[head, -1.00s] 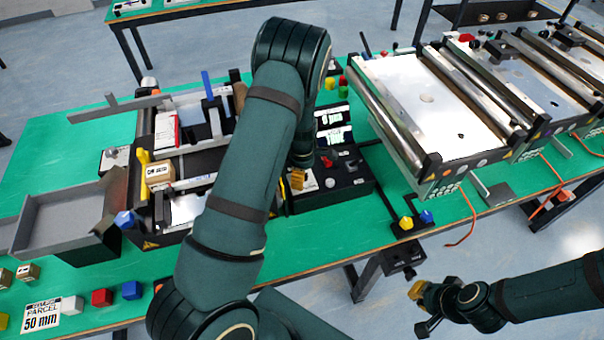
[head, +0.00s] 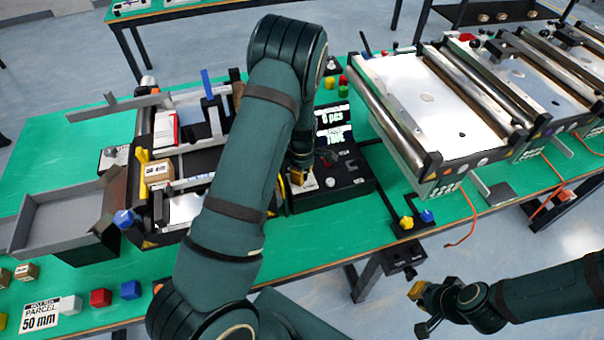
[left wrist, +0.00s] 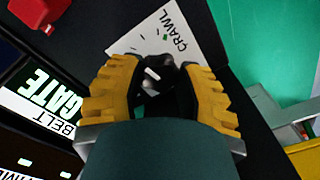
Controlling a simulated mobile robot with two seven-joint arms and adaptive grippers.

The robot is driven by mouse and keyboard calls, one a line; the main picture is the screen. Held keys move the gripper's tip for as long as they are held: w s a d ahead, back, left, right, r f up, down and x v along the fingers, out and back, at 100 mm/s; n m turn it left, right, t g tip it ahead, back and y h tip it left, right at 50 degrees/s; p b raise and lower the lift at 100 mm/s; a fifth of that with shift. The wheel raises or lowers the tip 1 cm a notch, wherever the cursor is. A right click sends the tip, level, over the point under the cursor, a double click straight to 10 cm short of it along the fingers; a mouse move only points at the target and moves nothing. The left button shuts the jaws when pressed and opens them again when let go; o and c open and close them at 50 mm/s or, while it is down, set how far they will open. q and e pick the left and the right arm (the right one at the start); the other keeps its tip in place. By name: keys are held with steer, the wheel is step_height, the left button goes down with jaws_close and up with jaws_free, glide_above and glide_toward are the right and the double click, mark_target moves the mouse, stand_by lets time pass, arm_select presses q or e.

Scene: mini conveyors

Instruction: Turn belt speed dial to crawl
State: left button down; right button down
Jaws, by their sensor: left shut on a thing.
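The control box (head: 352,190) is black and stands on the green table in the middle of the head view. In the left wrist view, the black belt speed dial (left wrist: 157,84) with a white pointer mark (left wrist: 152,74) sits between my yellow fingers. A white scale plate (left wrist: 190,50) beside it carries the word CRAWL. My left gripper (head: 298,184) reaches down to the box's left part and is shut on the dial; it also shows in the left wrist view (left wrist: 160,98). The fingers hide part of the scale. My right gripper (head: 422,306) hangs off the table's front edge, away from the box.
Lit displays (head: 334,125) stand at the back of the box. A sorting conveyor with a parcel (head: 157,172) lies left, a roller conveyor (head: 430,100) right. Yellow and blue knobs (head: 407,223) sit near the front edge.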

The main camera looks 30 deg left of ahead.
arm_select(q)
steer(key=m+b, duration=0.1)
steer(key=m, duration=0.4)
steer(key=shift+b, duration=0.4)
steer(key=m+b, duration=0.1)
steer(key=m, duration=0.4)
steer(key=shift+m+b, duration=0.4)
steer(key=c, duration=0.5)
jaws_free()
steer(key=shift+c, duration=0.2)
steer(key=shift+r, duration=0.1)
step_height(320, 180, up, 12)
